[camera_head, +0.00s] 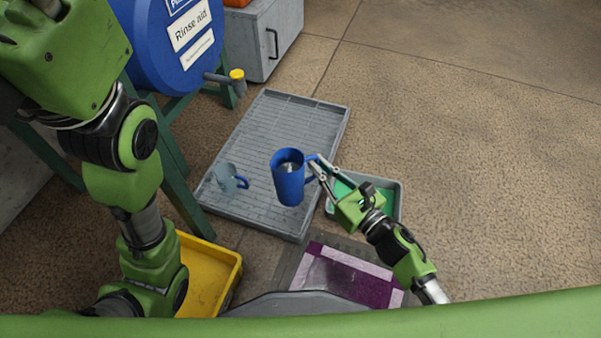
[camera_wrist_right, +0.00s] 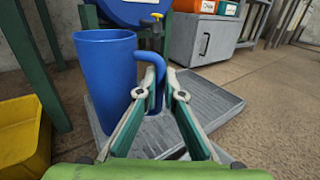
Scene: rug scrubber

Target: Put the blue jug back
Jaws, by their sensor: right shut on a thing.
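The blue jug (camera_head: 289,190) is upright over the grey slatted tray (camera_head: 305,115). The head view shows some grey content or lining inside its open top. My right gripper (camera_head: 316,166) is shut on the jug's handle, from the right side of the jug. In the right wrist view, the jug (camera_wrist_right: 104,85) stands left of the fingers, and the gripper (camera_wrist_right: 163,75) has its fingertips at the handle. The jug's base looks clear of the tray, but the gap is hard to judge. My left arm shows at the left, with its gripper out of view.
A pale mug with a blue handle (camera_head: 226,177) stands on the tray's left part. A blue rinse aid drum (camera_head: 150,50) with a yellow-capped tap is on a green stand behind. A yellow bin (camera_head: 215,262), a green-filled grey tray (camera_head: 390,190) and a purple rug (camera_head: 345,278) lie nearer. Right floor is clear.

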